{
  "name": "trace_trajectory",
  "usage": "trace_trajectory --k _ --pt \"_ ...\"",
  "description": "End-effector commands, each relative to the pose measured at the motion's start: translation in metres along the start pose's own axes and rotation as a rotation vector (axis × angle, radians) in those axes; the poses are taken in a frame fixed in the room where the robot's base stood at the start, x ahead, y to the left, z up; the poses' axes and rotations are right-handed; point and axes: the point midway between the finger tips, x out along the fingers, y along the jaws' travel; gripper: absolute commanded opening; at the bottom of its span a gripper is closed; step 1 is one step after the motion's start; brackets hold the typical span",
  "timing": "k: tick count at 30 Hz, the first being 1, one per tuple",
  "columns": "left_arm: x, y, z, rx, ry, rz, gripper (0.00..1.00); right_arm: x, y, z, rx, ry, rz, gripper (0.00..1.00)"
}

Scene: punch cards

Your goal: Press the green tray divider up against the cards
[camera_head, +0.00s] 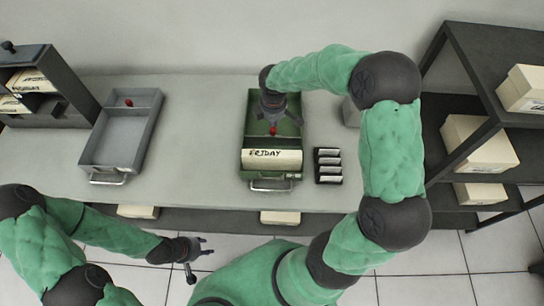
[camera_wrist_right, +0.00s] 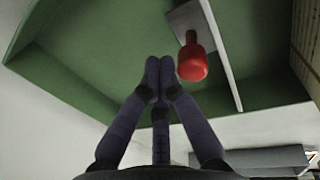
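The green tray (camera_head: 243,130) stands on the table, its handle toward me. A block of cards (camera_head: 272,160) labelled FRIDAY fills its near part; the cards' edge shows at the right of the wrist view (camera_wrist_right: 306,40). The divider's red knob (camera_head: 272,131) stands behind the cards, with a gap between. In the wrist view the knob (camera_wrist_right: 192,60) sits by the divider's pale thin plate (camera_wrist_right: 222,50). My right gripper (camera_head: 271,108) is inside the tray's far part, fingertips together (camera_wrist_right: 159,68), empty, beside the knob on the side away from the cards. My left gripper (camera_head: 195,250) is open and empty, off the table.
A grey tray (camera_head: 125,140) with a red knob stands left on the table. Shelves with boxes (camera_head: 480,145) stand at right, a dark rack (camera_head: 45,90) at left. The table between trays is clear.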

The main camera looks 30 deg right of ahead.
Motion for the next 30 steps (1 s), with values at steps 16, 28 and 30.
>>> trace_trajectory --k 16,28,30 --pt "0.002 -0.001 0.000 0.000 0.000 0.000 0.40 -0.003 -0.022 0.000 -0.001 0.000 -0.001 0.00" --pt "0.004 -0.001 0.000 0.000 0.000 0.000 0.40 -0.005 -0.037 0.000 0.000 0.000 -0.002 0.00" --pt "0.004 -0.001 0.000 0.000 0.000 0.000 0.40 -0.005 -0.040 0.000 0.000 -0.001 -0.002 0.00"
